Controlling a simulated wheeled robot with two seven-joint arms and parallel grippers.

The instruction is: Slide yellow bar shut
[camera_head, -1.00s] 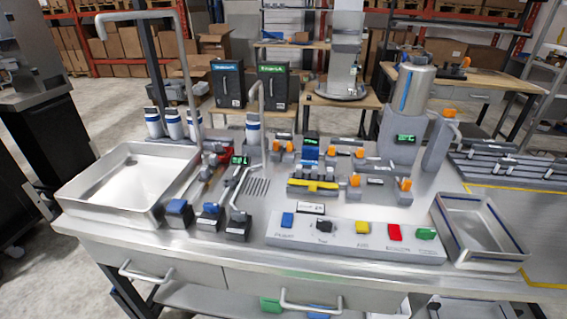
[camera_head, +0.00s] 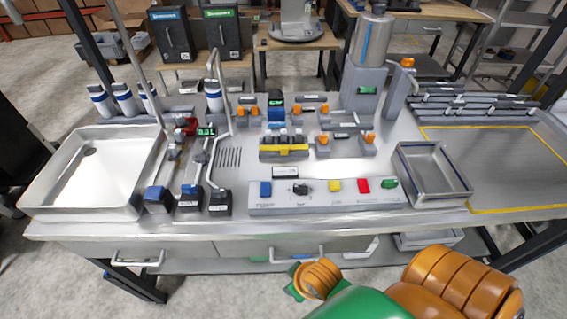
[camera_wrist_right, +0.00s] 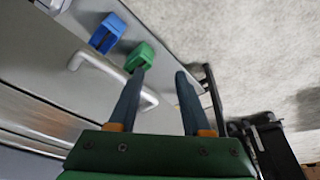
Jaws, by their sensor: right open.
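The yellow bar (camera_head: 284,149) lies across the front of a small grey rack in the middle of the workbench, with several dark round-topped pieces behind it. My right arm comes in at the bottom right of the head view, in front of and below the bench edge, well away from the bar. Its fingers are hard to make out there. In the right wrist view my right gripper (camera_wrist_right: 158,85) is open, with two dark fingers apart near a drawer handle (camera_wrist_right: 110,75). The bar is not in that wrist view. My left gripper is not in view.
A control panel (camera_head: 330,197) with coloured buttons lies in front of the rack. A metal tray (camera_head: 140,205) stands at the left and a smaller tray (camera_head: 435,200) at the right. Upright pipes and orange-handled valves stand around the rack. A yellow-outlined area at the right is clear.

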